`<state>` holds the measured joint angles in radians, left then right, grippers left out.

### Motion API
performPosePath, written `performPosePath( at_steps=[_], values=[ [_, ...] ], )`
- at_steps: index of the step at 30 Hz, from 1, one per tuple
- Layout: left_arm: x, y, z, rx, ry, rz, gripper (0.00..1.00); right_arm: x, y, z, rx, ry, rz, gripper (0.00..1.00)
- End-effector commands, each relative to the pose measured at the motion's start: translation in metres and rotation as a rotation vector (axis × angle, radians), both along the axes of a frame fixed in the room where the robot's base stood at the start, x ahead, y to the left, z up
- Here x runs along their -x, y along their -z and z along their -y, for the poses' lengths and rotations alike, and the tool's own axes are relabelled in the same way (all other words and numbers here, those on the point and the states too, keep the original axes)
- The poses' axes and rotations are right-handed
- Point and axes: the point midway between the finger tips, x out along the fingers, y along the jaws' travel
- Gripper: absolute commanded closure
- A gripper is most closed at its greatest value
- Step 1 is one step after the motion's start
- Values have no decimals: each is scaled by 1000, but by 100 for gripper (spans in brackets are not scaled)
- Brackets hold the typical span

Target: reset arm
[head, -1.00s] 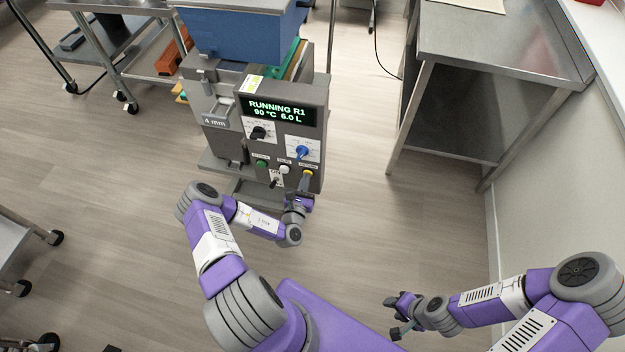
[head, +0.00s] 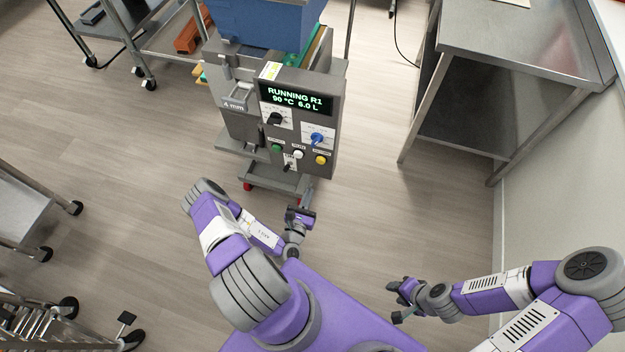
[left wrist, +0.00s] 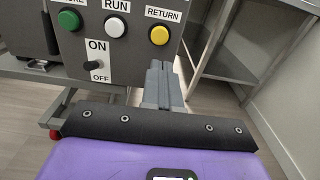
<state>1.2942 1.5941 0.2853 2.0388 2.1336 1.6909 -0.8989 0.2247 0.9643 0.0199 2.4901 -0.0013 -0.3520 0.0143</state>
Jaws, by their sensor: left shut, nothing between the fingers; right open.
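The depositor machine (head: 290,120) stands ahead with its display (head: 294,98) lit, reading "RUNNING R1 90 °C 6.0 L". Its green, white and yellow buttons sit low on the front panel; the yellow RETURN button (left wrist: 159,35) and white RUN button (left wrist: 116,27) also show in the left wrist view. The ON/OFF toggle (left wrist: 92,66) is below them. My left gripper (head: 305,193) is in front of and below the panel, apart from it; its fingers (left wrist: 157,75) are shut and empty. My right gripper (head: 394,300) is open and empty at the lower right, away from the machine.
A steel table (head: 510,40) stands at the right beside a wall. Steel carts stand at the upper left (head: 150,45) and left edge (head: 30,215). A wheeled rack (head: 40,315) is at the lower left. Floor between machine and table is clear.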

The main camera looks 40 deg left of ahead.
Motion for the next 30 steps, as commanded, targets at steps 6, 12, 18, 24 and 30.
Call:
performPosePath(
  at_steps=[6,12,18,24,30],
  values=[
    [17,0,5,1,-1,-2,100,0,-3,0,0,0,-1,57],
    [18,1,5,1,-1,-2,100,0,-3,0,0,0,-1,57],
    [18,1,5,1,-1,-2,100,0,-3,0,0,0,-1,57],
    [18,1,6,1,0,-2,100,0,-3,0,0,0,-1,57],
    [1,-16,50,40,228,38,100,0,-3,0,0,0,-1,57]
  ],
)
